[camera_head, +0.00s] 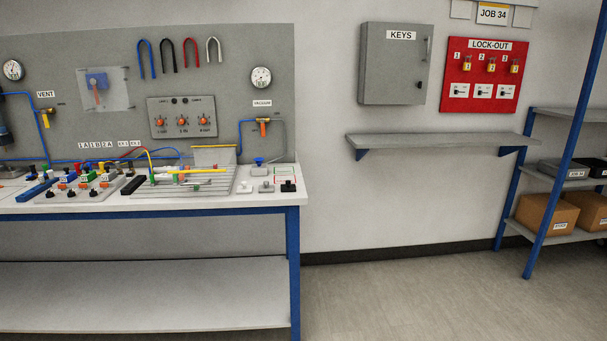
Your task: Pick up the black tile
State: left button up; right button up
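A small black piece (288,187), which looks like the black tile, lies at the front right corner of the workbench top (222,199). It has a small raised part on top. Grey pieces (266,187) of similar size sit just to its left, with a small red-marked frame (285,175) behind it. A longer black block (133,185) lies further left on the bench. Neither of my grippers is in view.
A blue bench leg (293,270) stands at the bench's right end. A grey wall shelf (440,141), a key cabinet (394,63) and a red lock-out board (484,75) are to the right. A storage rack (560,180) holds boxes. The floor (430,300) between is clear.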

aim_at(287, 187)
jog(key=u, duration=0.1)
jog(key=i, duration=1.85)
jog(key=u, duration=0.15)
